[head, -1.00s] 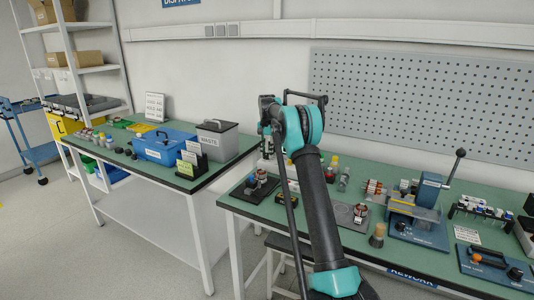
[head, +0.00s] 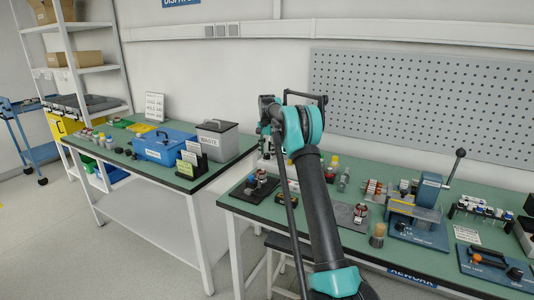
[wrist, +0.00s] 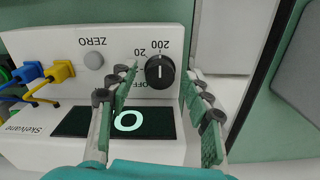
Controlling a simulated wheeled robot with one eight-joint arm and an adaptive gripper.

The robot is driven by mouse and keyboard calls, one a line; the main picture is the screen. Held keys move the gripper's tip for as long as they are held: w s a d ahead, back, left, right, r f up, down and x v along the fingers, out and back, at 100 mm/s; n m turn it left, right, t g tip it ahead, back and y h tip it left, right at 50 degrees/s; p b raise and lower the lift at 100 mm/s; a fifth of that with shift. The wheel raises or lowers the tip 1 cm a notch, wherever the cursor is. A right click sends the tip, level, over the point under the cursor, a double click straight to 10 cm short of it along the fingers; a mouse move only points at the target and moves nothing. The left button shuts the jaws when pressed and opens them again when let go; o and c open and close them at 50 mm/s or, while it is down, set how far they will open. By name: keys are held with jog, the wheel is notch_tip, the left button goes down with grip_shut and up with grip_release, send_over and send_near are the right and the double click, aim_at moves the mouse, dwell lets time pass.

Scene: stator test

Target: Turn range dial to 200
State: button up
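In the wrist view the white meter appears upside down, with a black range dial (wrist: 160,71) on its face. The labels 20, 200 and OFF stand around the dial. The dial's white line looks close to vertical in the picture, in line with the 200 label; which end is the pointer is hard to tell. My gripper (wrist: 162,73) is open, one finger on either side of the dial, with gaps visible. The dark display (wrist: 70,122) shows a pale ring-like digit, partly covered by the left finger. In the head view, my arm hides the gripper's surroundings.
A grey ZERO button (wrist: 94,61) and yellow and blue plugs (wrist: 62,71) are left of the dial. In the head view, a green bench (head: 285,213) holds a lever press (head: 422,205) and small parts. A second table (head: 187,186) holds bins.

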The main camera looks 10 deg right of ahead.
aim_at(267, 154)
jog(key=shift+r, duration=0.1)
notch_tip(267, 154, up, 12)
dwell(0.6)
jog(key=shift+s, duration=0.1)
